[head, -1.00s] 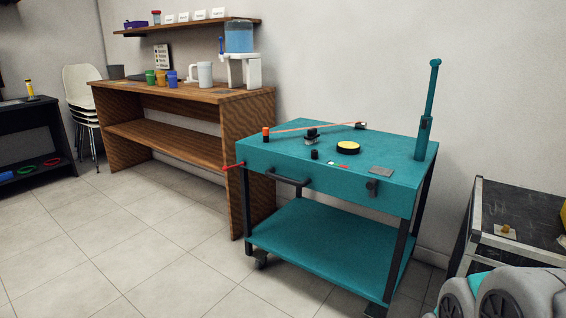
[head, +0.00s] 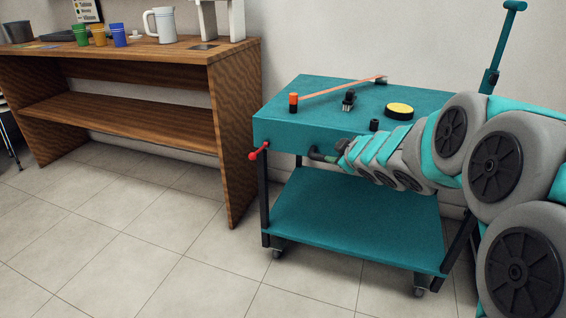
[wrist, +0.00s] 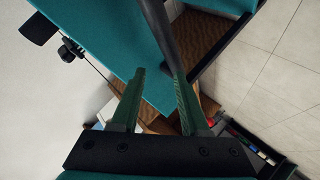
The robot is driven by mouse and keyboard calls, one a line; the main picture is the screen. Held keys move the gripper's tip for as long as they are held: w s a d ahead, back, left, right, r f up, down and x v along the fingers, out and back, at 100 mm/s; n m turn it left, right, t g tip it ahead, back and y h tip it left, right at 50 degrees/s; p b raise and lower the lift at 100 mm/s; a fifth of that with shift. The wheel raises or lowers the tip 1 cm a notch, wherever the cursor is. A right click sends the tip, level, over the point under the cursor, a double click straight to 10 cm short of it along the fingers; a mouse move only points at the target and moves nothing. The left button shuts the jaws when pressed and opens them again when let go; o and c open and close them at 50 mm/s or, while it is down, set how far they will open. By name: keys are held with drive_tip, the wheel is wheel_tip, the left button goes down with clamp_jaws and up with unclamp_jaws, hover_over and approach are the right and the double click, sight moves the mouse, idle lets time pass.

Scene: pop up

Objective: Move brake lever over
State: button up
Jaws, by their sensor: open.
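The brake lever, a short bar with a red knob (head: 259,151), sticks out from the left end of the teal cart (head: 292,130). In the wrist view a small red spot (wrist: 211,122) beside the right finger may be this knob. In the wrist view my gripper (wrist: 160,75) is open, with green fingers.
The cart top holds an orange-capped post (head: 294,103), a long thin orange strip (head: 335,88), a yellow-topped disc (head: 399,110) and small black parts. A wooden bench (head: 120,52) stands at the left. The floor (head: 170,255) in front of the cart is clear.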

drive_tip(key=w+a+n+y, duration=0.3)
drive_tip(key=a+n+y, duration=0.1)
drive_tip(key=a, duration=0.3)
drive_tip(key=n+g+y, duration=0.4)
drive_tip(key=n+y, duration=0.1)
drive_tip(key=y, duration=0.1)
approach(255, 157)
drive_tip(key=b+x, duration=0.2)
drive_tip(key=x, duration=0.7)
drive_tip(key=shift+f, duration=0.2)
drive_tip(key=shift+w+r, duration=0.1)
drive_tip(key=shift+r, duration=0.05)
clamp_jaws()
